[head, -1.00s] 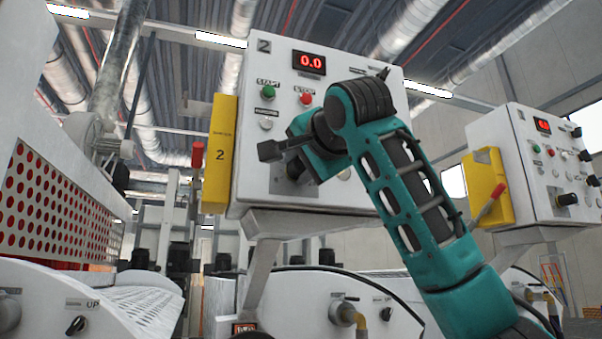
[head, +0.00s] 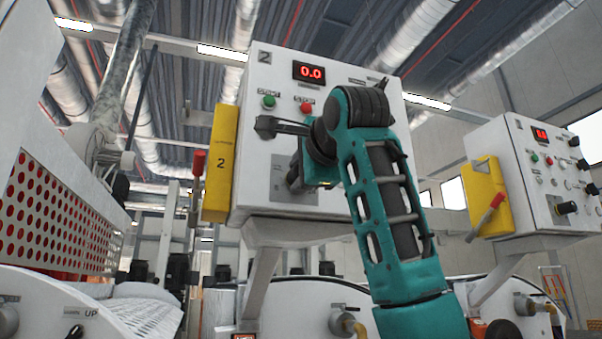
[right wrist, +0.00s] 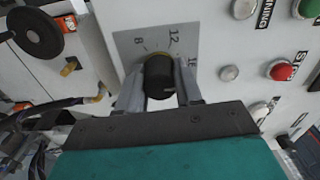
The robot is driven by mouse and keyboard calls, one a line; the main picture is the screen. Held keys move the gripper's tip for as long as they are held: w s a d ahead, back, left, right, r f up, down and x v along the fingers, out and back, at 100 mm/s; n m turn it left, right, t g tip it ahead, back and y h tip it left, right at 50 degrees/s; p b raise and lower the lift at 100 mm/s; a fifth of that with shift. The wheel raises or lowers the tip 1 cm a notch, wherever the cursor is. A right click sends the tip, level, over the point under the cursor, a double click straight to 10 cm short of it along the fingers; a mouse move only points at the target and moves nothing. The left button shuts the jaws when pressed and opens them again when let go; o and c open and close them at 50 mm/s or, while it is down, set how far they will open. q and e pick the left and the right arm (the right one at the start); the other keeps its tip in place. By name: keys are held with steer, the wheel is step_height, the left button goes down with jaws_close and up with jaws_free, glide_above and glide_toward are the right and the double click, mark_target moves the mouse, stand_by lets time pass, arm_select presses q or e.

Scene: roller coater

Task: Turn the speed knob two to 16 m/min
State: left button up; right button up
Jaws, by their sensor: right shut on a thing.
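The white control panel 2 (head: 330,215) carries a red display (head: 310,72) reading 0.0. My right gripper (right wrist: 159,92) is shut on the knob, one finger on each side. In the head view my right gripper (head: 297,174) is at the panel's lower part, largely covered by my wrist. I cannot read where the knob points. My left gripper is not in view.
A green START button (head: 268,102) and a red STOP button (head: 307,108) sit above my wrist. A yellow holder (head: 220,165) is on the panel's left side, beside a red-handled lever (head: 198,162). Another panel (head: 540,190) stands at the right.

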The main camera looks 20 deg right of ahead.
steer(key=shift+f, duration=0.1)
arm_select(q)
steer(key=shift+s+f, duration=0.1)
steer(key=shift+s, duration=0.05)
arm_select(e)
steer(key=o, duration=1)
steer(key=shift+s, duration=0.1)
arm_select(q)
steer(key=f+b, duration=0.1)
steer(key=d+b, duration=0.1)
steer(key=b, duration=0.1)
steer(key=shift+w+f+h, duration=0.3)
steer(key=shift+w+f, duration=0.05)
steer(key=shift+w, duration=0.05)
arm_select(e)
steer(key=s, duration=1.2)
steer(key=shift+s+d, duration=0.2)
steer(key=shift+s, duration=0.2)
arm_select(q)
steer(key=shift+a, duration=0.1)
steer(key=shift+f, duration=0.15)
